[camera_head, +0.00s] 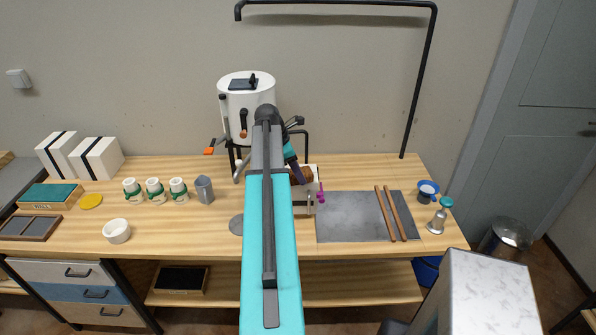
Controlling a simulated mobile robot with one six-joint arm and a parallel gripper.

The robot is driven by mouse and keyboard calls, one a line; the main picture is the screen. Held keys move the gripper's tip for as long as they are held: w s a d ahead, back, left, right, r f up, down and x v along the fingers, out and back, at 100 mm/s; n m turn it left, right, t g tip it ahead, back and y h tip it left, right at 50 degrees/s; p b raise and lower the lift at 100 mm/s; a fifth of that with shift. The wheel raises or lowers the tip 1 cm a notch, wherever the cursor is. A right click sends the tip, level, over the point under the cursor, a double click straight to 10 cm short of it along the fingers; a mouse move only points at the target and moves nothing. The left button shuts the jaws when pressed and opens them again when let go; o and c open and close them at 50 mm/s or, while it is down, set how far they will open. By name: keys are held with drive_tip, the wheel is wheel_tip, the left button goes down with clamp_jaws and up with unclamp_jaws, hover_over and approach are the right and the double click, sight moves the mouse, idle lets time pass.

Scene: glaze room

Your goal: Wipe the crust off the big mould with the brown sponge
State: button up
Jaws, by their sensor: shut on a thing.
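My gripper (318,193) is at the middle of the bench, partly hidden behind my teal arm. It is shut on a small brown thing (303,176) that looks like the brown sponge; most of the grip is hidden. Two white blocks with black bands, one left (57,155) and one nearer right (98,158), stand at the back left.
A white drum-like machine (246,97) stands behind my arm. A grey slab (345,228) with two brown sticks (391,215) lies right.

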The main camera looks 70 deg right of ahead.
drive_tip(key=shift+f, duration=0.35)
idle(0.7)
drive_tip(key=shift+d, duration=0.1)
